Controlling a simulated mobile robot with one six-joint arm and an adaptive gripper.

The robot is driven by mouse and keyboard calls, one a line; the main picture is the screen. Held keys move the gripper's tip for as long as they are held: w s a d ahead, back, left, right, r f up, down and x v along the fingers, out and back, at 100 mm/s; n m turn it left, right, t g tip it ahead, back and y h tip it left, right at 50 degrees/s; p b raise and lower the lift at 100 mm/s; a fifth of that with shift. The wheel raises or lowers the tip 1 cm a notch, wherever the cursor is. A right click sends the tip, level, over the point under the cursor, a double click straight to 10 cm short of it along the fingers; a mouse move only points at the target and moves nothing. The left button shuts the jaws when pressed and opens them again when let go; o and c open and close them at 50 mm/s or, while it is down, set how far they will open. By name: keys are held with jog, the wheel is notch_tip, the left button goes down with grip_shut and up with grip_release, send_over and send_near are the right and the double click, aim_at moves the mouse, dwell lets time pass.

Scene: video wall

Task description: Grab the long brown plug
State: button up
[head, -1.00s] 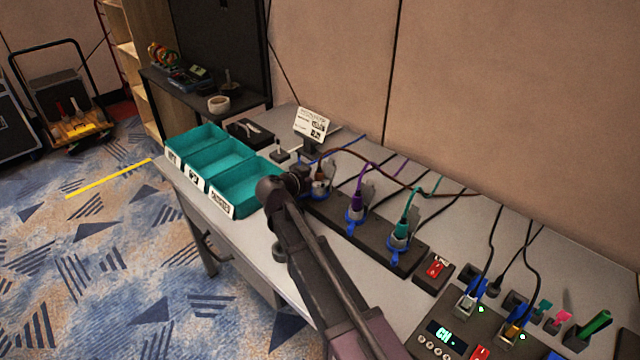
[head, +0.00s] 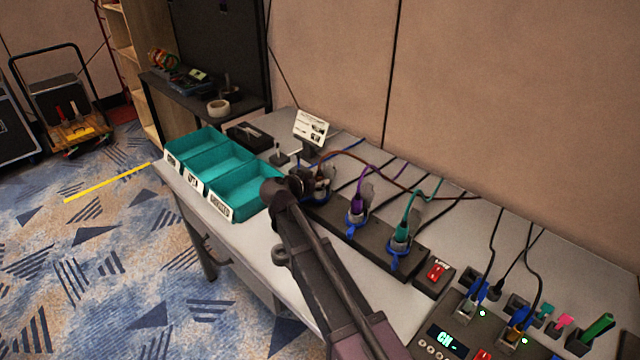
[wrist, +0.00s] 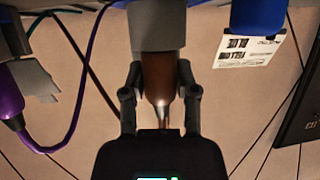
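The long brown plug (wrist: 160,72) points into a grey socket piece (wrist: 157,22) in the wrist view and narrows toward its cord. My gripper (wrist: 160,80) has one finger on each side of the plug, with no clear gap between them. In the head view my gripper (head: 298,184) is at the left end of the black power strip (head: 370,240). It largely hides the plug there. The brown cord (head: 380,168) arcs away to the right over the table.
A purple plug (head: 357,206) and a green plug (head: 403,228) stand in the same strip to the right. Teal bins (head: 246,185) are left of my gripper. A sign (head: 311,128) stands behind it. Cords cross the table's back.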

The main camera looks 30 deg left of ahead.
grip_shut()
jog(key=shift+r, duration=0.2)
notch_tip(320, 180, up, 4)
jog(key=p, duration=0.4)
jog(key=shift+f, duration=0.1)
jog(key=s+d+p, duration=0.1)
jog(key=s+d, duration=0.1)
jog(key=s, duration=1.3)
jog(key=shift+s+d+r, duration=0.3)
jog(key=shift+s+r, duration=0.1)
